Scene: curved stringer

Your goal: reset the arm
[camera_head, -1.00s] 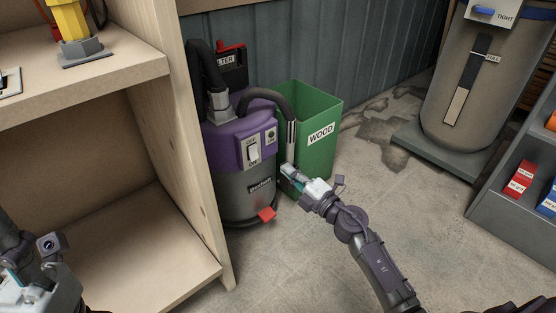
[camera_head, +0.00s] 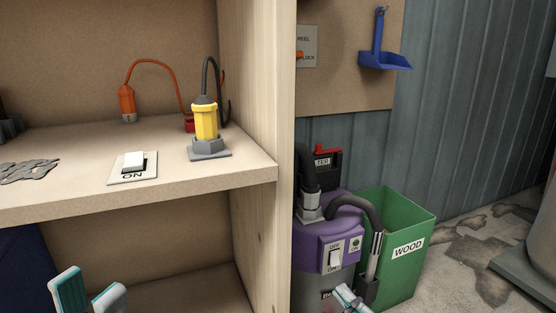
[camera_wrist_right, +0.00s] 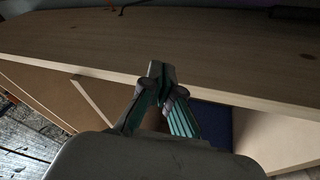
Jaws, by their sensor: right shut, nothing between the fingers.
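My left gripper (camera_head: 88,293) shows at the lower left of the head view, in front of the wooden shelf unit. Its two white and teal fingers stand apart with nothing between them. My right gripper (camera_head: 348,298) shows at the bottom edge of the head view, in front of the purple and grey vacuum (camera_head: 310,250); most of its arm is out of frame. In the right wrist view the right gripper (camera_wrist_right: 160,80) has its fingers together and empty, with a wooden board behind it.
The wooden shelf (camera_head: 80,205) holds a white switch (camera_head: 133,162), a yellow tool (camera_head: 206,122) and an orange tool (camera_head: 127,103). A green WOOD bin (camera_head: 405,270) stands beside the vacuum. A blue dustpan (camera_head: 384,60) hangs on the board above. Bare floor shows at the right.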

